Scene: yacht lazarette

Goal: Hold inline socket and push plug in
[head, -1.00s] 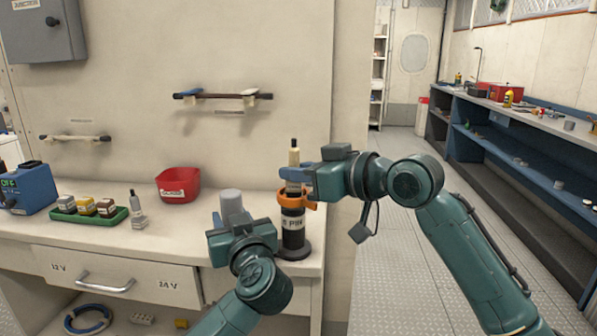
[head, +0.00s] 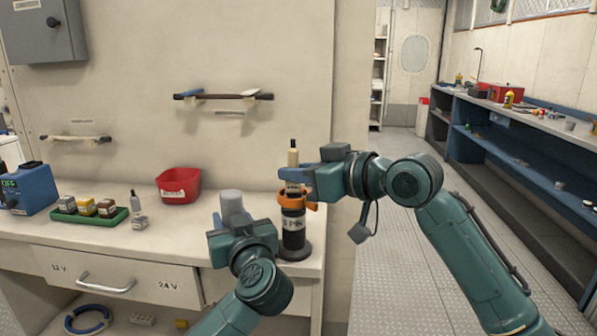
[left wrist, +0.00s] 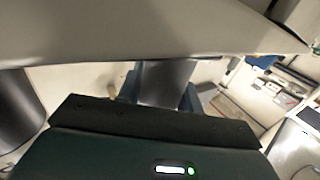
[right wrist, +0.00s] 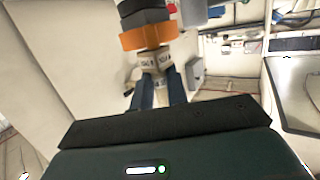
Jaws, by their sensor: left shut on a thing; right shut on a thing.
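The black inline socket (head: 293,236), with a "PIN" label and an orange collar (head: 285,198), stands upright on a dark round base near the counter's right end. My right gripper (head: 303,179) is shut on the pale plug (head: 293,159), upright at the socket's top. In the right wrist view the plug's labelled body (right wrist: 154,61) sits between the fingers, against the orange collar (right wrist: 149,36); how deep it sits is hidden. My left gripper (head: 238,222) is shut on a grey cylinder (head: 231,202) left of the socket. The cylinder's lower part is hidden; it also shows in the left wrist view (left wrist: 165,82).
A red bin (head: 178,186), a green tray (head: 92,216) of small blocks, a small grey bottle-like piece (head: 138,212) and a blue device (head: 28,189) stand on the counter's left half. A grab bar (head: 222,97) is on the wall. The aisle at right is open.

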